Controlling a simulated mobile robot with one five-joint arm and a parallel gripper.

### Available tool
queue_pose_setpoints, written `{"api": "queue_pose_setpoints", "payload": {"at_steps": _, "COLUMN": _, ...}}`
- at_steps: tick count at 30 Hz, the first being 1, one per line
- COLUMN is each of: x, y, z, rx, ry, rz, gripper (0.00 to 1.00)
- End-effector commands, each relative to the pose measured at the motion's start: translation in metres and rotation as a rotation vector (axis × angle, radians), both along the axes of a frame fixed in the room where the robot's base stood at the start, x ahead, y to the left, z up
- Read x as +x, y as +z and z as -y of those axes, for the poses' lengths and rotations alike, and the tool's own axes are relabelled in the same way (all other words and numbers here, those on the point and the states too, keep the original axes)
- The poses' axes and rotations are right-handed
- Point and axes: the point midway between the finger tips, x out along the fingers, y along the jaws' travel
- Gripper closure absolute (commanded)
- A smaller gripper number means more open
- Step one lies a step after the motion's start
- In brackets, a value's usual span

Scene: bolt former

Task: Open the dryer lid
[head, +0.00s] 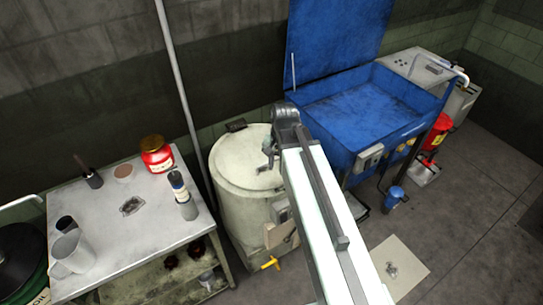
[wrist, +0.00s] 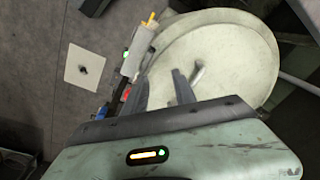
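The dryer (head: 240,205) is a cream upright drum in the middle of the head view. Its round lid (head: 235,160) lies on top and looks closed; my arm hides its right part. The lid (wrist: 240,50) fills the upper middle of the wrist view, with a short pale handle (wrist: 198,74) on it. My gripper (head: 267,158) is over the right side of the lid. In the wrist view my gripper (wrist: 160,82) has its fingers apart with nothing held between them. The handle is just right of the right finger; I cannot tell whether they touch.
A blue open-topped washer (head: 360,110) with a raised lid stands close on the right. A metal table (head: 105,215) with a red jar (head: 156,155), bottles and a jug is on the left. A pale pipe (head: 177,75) rises behind the dryer. Floor at the right is mostly clear.

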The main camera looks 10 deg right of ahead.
Motion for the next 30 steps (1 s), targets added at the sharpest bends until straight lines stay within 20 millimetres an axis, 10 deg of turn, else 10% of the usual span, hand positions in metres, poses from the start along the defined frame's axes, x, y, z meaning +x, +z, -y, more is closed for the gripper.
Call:
{"api": "queue_pose_setpoints", "payload": {"at_steps": 9, "x": 0.074, "y": 0.023, "z": 0.013, "rx": 0.123, "ry": -0.698, "rz": 0.068, "gripper": 0.67}}
{"api": "queue_pose_setpoints", "payload": {"at_steps": 30, "x": 0.088, "y": -0.055, "z": 0.009, "rx": 0.127, "ry": -0.723, "rz": 0.070, "gripper": 0.67}}
